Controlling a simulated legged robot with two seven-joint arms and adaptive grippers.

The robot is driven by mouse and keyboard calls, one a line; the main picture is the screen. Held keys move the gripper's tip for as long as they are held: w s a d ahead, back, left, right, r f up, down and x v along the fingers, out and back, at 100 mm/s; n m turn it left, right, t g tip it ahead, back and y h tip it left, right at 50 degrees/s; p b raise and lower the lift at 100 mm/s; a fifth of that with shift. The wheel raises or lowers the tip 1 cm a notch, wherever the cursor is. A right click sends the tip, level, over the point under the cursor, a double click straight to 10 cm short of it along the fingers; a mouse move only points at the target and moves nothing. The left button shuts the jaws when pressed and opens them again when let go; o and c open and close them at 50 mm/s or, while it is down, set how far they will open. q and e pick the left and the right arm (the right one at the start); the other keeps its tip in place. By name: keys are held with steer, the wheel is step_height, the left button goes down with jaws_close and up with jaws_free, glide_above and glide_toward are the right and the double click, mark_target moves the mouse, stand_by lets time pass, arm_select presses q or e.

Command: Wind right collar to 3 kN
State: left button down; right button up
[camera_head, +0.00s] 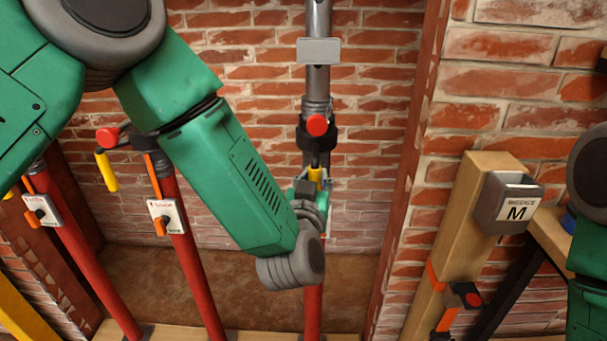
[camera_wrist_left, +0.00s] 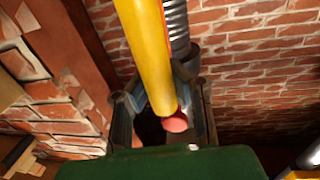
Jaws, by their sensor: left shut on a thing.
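The right collar (camera_head: 302,135) is a black ring on the rightmost prop, with a red knob (camera_head: 317,124) at its front. Its yellow crank handle (camera_head: 315,174) hangs below the knob, partly hidden by my left gripper (camera_head: 315,186). My left gripper is shut on this handle. In the left wrist view the yellow handle (camera_wrist_left: 146,45) runs between the two fingers, with a round red end (camera_wrist_left: 176,122) beside its lower end. A grey plate (camera_head: 318,51) sits on the prop above the collar; no reading shows on it. My right gripper is out of view.
My left forearm crosses before the brick recess.

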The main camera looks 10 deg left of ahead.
arm_select(q)
steer(key=shift+s+d+f, duration=0.15)
steer(key=shift+d, duration=0.3)
steer(key=shift+s+d+f, duration=0.1)
steer(key=shift+d+f, duration=0.05)
steer(key=shift+d, duration=0.25)
steer(key=c, duration=1.6)
jaws_free()
steer(key=shift+o, duration=1.3)
steer(key=shift+s+r, duration=0.15)
steer(key=shift+r, duration=0.1)
steer(key=s, duration=1.1)
steer(key=shift+s, duration=0.4)
